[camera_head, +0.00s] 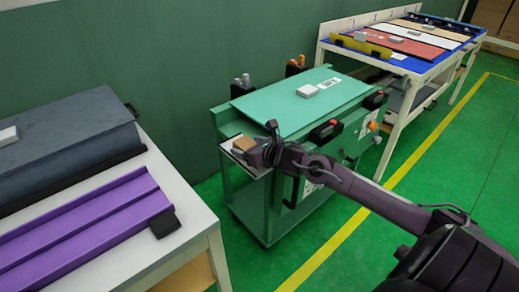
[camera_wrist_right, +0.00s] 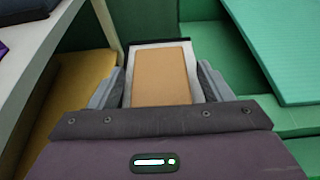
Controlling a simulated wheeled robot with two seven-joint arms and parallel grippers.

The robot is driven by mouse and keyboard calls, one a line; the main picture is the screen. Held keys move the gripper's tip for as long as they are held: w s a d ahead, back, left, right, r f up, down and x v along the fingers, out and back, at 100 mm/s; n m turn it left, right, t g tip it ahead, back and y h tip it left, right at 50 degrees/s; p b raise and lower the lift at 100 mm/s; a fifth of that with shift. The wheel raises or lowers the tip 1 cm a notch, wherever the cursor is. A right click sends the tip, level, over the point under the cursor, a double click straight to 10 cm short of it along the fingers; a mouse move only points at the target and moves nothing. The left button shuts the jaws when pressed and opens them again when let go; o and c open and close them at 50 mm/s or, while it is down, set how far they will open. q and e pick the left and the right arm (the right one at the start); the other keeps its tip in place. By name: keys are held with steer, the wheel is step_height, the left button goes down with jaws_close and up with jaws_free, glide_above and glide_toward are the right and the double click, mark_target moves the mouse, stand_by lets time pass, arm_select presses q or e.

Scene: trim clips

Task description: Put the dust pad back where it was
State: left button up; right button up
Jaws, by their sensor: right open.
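A flat tan pad, which I take to be the dust pad (camera_head: 243,143), lies on a small pale tray (camera_head: 232,154) at the near left end of the green cart. My right gripper (camera_wrist_right: 160,90) is open, with one finger on each side of the pad. I cannot tell whether the fingers touch it. In the head view the right gripper (camera_head: 262,153) is at the tray's right side. My left gripper is not in view.
The green cart (camera_head: 275,118) carries a white block (camera_head: 307,91) on its top panel and black holders on its sides. A table at left holds purple trim (camera_head: 85,235) and a dark grey box (camera_head: 60,145). Another table (camera_head: 400,62) with coloured panels stands behind right.

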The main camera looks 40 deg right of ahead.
steer(key=v, duration=0.3)
steer(key=shift+s, duration=0.25)
steer(key=shift+a+p+v, duration=0.3)
steer(key=shift+p+v, duration=1.25)
steer(key=shift+v, duration=2.7)
steer(key=s+a+f+m+g+h, duration=0.1)
steer(key=s+f+m+g, duration=0.35)
steer(key=f+m, duration=0.95)
steer(key=s+a+f+m+g+h, duration=0.15)
steer(key=s+f+m, duration=0.55)
steer(key=f+m, duration=0.7)
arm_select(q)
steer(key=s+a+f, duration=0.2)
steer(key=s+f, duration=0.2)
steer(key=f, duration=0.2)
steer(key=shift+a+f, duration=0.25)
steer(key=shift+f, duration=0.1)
arm_select(e)
steer(key=s+a+f+m+g+y, duration=0.1)
steer(key=s+a+f+m+g, duration=0.2)
steer(key=s+a+f, duration=0.4)
steer(key=s+a+f+m+g, duration=0.3)
steer(key=s+a+f, duration=0.5)
steer(key=f, duration=0.5)
steer(key=shift+s+a+m+y, duration=0.35)
steer(key=shift+s+m, duration=0.05)
steer(key=shift+s, duration=0.1)
